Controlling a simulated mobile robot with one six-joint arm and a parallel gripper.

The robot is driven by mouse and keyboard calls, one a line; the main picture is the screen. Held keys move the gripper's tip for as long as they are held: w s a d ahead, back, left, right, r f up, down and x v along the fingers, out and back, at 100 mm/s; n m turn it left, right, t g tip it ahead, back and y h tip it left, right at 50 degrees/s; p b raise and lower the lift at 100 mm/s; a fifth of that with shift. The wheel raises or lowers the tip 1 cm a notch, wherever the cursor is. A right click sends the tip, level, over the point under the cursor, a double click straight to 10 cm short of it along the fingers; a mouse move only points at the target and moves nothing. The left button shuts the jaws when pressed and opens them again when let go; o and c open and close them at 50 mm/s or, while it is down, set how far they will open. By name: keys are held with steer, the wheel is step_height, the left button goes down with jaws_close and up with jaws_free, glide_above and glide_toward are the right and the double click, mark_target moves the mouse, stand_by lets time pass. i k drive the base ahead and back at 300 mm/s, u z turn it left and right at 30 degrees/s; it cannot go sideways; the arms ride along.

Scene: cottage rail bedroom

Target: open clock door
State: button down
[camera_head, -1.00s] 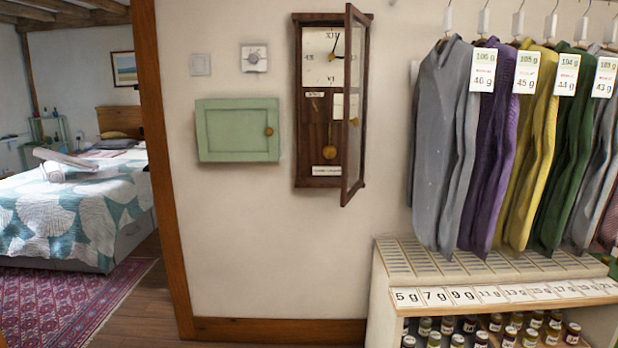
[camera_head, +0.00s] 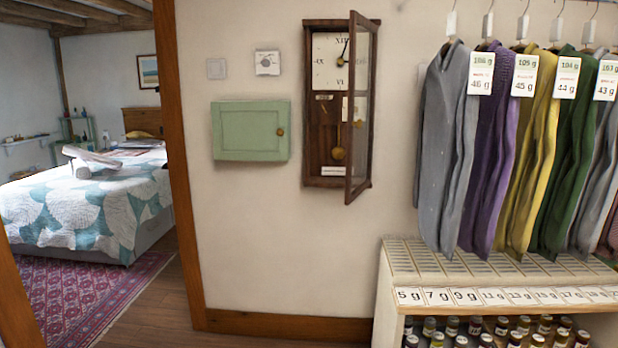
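A dark wooden wall clock (camera_head: 324,170) hangs on the cream wall right of the green cabinet. Its clock door (camera_head: 361,110), a narrow glazed frame hinged on the right side, stands open and swung outward, seen nearly edge-on. The white dial (camera_head: 328,60) and the brass pendulum (camera_head: 338,152) show inside the case. A small pale label sits at the case bottom. No part of my gripper or arm is in view.
A green wall cabinet (camera_head: 250,131) with a round knob is shut. Hanging garments (camera_head: 445,150) and a shelf unit (camera_head: 392,290) with jars fill the right. The wall below the clock is bare. A doorway at left opens to a bed (camera_head: 90,210).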

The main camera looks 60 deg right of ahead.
mark_target(355, 17)
steer(key=z, duration=0.4)
steer(key=k, duration=0.2)
steer(key=u, duration=1.95)
steer(key=k, duration=1.35)
steer(key=z, duration=1.25)
steer(key=i, duration=1.2)
steer(key=z, duration=0.2)
